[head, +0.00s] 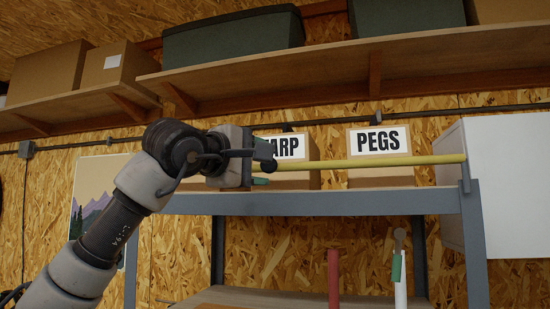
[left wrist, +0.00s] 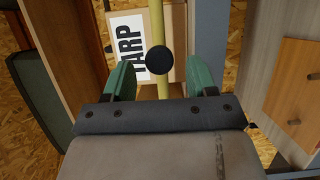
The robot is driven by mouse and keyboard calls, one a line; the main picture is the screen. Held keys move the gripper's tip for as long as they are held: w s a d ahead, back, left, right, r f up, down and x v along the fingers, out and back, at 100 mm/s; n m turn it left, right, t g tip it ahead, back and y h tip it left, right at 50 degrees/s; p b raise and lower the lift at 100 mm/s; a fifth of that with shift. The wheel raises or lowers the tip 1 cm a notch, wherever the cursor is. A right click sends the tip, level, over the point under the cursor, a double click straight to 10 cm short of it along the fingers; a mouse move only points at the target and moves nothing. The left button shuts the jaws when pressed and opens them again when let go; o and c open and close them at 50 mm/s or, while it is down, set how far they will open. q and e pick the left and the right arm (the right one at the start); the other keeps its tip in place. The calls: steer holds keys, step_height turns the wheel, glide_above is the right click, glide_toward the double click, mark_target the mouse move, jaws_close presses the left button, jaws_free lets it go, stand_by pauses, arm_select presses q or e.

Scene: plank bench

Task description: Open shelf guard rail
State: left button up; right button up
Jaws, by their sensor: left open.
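The guard rail is a yellow bar (head: 400,160) lying nearly level across the front of the grey metal shelf (head: 330,203). Its right end meets a grey upright (head: 465,173). A black round knob (head: 269,166) sits on the bar towards its left end. My left gripper (head: 262,166) is at that end, its green fingers apart. In the left wrist view the bar (left wrist: 162,18) runs between the open fingers (left wrist: 160,76), with the knob (left wrist: 159,60) between them and no clear contact. The bar's left end is hidden by my gripper. My right gripper is out of view.
Boxes labelled PEGS (head: 379,140) and one partly hidden, ending in ARP (head: 300,146), stand behind the bar. A wooden shelf (head: 340,70) with boxes hangs above. A white cabinet (head: 510,180) is at right.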

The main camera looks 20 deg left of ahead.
mark_target(266, 165)
arm_select(q)
steer(key=p+x, duration=0.1)
steer(key=x, duration=0.3)
steer(key=shift+d+r+p, duration=0.1)
steer(key=shift+r+p, duration=0.05)
steer(key=shift+p, duration=0.15)
steer(key=shift+w+d, duration=0.1)
steer(key=shift+w, duration=0.45)
jaws_close()
